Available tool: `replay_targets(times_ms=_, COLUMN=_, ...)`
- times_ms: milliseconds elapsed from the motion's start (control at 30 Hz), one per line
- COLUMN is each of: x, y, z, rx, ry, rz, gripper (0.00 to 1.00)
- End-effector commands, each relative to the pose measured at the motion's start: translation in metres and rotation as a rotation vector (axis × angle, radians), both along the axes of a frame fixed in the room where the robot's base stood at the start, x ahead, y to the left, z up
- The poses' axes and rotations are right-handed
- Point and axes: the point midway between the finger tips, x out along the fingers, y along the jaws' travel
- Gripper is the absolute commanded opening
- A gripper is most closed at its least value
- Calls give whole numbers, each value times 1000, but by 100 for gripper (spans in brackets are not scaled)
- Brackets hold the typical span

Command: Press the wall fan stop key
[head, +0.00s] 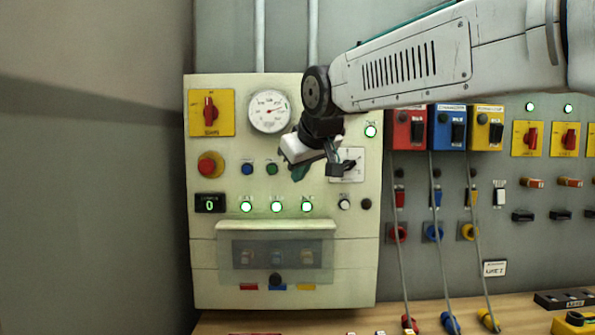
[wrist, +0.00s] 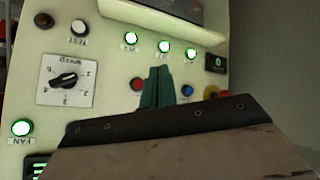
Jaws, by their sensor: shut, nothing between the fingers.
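A cream control panel (head: 205,260) stands against the wall. It carries a row of small push buttons: a blue button (head: 247,168), a green button (head: 271,169) and a red button (wrist: 137,84). The blue button also shows in the wrist view (wrist: 187,90). Their labels are too small to read, so I cannot tell which is the fan stop key. A lit green lamp marked FAN (wrist: 22,128) also shows in the head view (head: 370,131). My gripper (head: 299,173) is shut and empty, its teal fingers before the button row. In the wrist view the fingertips (wrist: 158,72) hide the green button; contact is unclear.
A red mushroom button (head: 208,166) is at the panel's left. A rotary dial (wrist: 68,80) is close to my gripper. Below are lit green lamps (head: 277,206) and a clear cover (head: 230,255) over switches. Red, blue and yellow boxes (head: 447,128) hang at right.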

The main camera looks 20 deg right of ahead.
Motion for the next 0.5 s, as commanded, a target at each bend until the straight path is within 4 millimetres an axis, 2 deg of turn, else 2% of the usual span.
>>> replay_targets(times_ms=500, x=62, y=-21, z=-1, rx=0, ry=2, rz=-3, gripper=0)
